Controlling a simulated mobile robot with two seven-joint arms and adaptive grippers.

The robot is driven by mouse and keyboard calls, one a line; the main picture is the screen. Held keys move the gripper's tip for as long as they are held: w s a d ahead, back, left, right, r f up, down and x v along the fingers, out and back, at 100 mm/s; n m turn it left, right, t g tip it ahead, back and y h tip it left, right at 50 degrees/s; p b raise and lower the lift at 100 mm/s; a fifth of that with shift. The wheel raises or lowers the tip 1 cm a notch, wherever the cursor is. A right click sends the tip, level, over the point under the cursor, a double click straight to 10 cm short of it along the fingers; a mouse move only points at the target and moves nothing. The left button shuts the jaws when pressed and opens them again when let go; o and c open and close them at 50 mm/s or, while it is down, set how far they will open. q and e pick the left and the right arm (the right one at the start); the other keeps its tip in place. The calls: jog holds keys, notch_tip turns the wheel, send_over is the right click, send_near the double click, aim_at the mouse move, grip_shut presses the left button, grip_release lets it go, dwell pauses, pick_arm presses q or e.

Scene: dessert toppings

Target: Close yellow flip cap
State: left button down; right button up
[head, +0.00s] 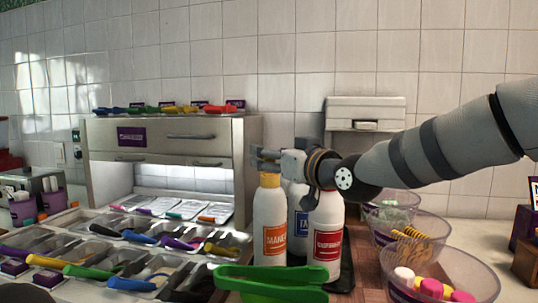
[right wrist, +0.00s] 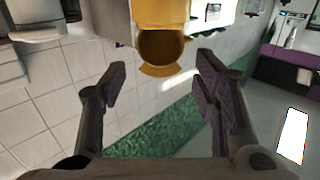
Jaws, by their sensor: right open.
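A white bottle with an orange label (head: 275,241) stands upright in the middle of the counter. Its yellow flip cap (head: 270,179) sits on top, just below my right gripper (head: 266,158). In the right wrist view the yellow cap (right wrist: 160,70) shows a round dark hollow facing the camera, with a yellow rim around it. My right gripper (right wrist: 160,85) is open, with one finger on each side of the cap's lower edge and nothing between the pads. In the head view the fingers hide part of the cap's top. My left gripper is not in view.
A red-labelled bottle (head: 328,240) and a blue-labelled bottle (head: 297,205) stand close on the right. Green handles (head: 270,281) lie in front. Clear bowls (head: 478,270) are at right, topping trays (head: 190,262) at left, and a steel cabinet (head: 220,150) behind.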

jog(key=shift+w+a+f, duration=0.2)
jog(key=shift+w+a, duration=0.1)
jog(key=shift+w, duration=0.3)
jog(key=shift+w+a+r, duration=0.1)
jog(key=shift+w+r, duration=0.05)
jog(key=shift+w, duration=0.05)
jog(key=shift+c, duration=0.3)
jog(key=c, duration=1.2)
jog(key=shift+o, duration=0.2)
jog(key=shift+s, duration=0.1)
